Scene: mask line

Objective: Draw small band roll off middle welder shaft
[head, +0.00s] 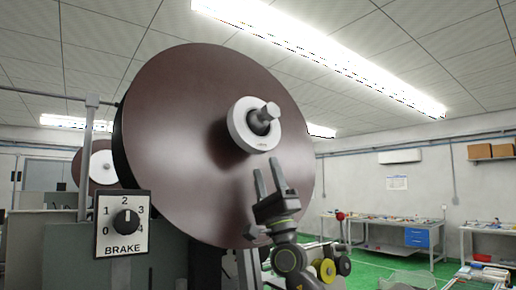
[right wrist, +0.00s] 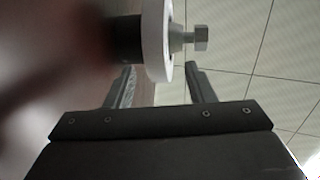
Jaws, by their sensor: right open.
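A small white band roll (head: 244,126) sits around a metal shaft (head: 266,113) in front of a large brown disc (head: 180,130). In the right wrist view the white roll (right wrist: 157,40) is seen edge-on, with the bolt-like shaft end (right wrist: 200,40) sticking out to its right and a dark hub behind it. My right gripper (head: 267,167) is open and empty, pointing up just below the roll. In the right wrist view its fingertips (right wrist: 159,70) lie on either side of the roll's lower edge; I cannot tell whether they touch it. My left gripper is not in view.
A brake dial panel (head: 123,224) stands at the left below the disc. Another disc with a white centre (head: 100,165) is behind it. Several yellow and black rolls (head: 327,270) sit low behind my right arm. Workbenches (head: 390,225) line the far wall beyond green floor.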

